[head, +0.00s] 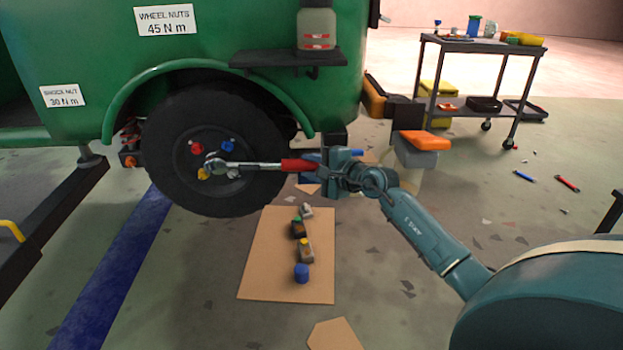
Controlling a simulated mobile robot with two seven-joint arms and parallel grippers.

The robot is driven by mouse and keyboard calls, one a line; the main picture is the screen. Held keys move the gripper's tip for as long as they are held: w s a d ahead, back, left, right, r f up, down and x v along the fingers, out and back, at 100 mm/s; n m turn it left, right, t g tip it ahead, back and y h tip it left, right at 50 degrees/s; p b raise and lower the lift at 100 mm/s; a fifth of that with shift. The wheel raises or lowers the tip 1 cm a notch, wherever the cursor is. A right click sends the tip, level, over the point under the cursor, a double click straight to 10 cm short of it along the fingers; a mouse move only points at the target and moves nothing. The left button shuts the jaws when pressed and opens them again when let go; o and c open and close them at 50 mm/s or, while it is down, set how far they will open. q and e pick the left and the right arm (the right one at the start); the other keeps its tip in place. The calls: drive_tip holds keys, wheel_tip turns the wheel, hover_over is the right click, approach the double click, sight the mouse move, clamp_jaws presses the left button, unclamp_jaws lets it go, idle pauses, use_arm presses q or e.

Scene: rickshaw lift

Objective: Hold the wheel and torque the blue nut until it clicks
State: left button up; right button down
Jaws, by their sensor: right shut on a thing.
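The black wheel (171,178) sits under the green fender of the rickshaw. Its hub shows a red nut (196,149), a blue nut (229,146) and a yellow nut (203,175). My right gripper (322,166) is shut on the red handle of a torque wrench (262,166). The wrench lies nearly level across the wheel, and its head is at the hub, below and left of the blue nut. I cannot tell what the head is seated on. My left gripper is not in view, and no gripper shows on the wheel.
A cardboard sheet (265,270) on the floor carries several small items, including a blue cylinder (301,273). A shelf (290,59) with a grey bottle (316,28) sticks out above the wheel. A tool cart (481,46) stands at the back right. Loose tools lie on the floor nearby.

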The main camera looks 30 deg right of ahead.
drive_tip(key=shift+w+d+b, duration=0.55)
drive_tip(key=shift+w+b, duration=0.15)
drive_tip(key=shift+w, duration=0.2)
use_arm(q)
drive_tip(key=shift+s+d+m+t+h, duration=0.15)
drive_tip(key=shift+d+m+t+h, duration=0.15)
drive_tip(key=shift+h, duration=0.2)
use_arm(e)
drive_tip(key=shift+r, duration=0.15)
use_arm(q)
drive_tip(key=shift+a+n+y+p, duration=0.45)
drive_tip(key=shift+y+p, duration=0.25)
drive_tip(key=shift+p, duration=0.5)
use_arm(e)
drive_tip(key=v, duration=1.2)
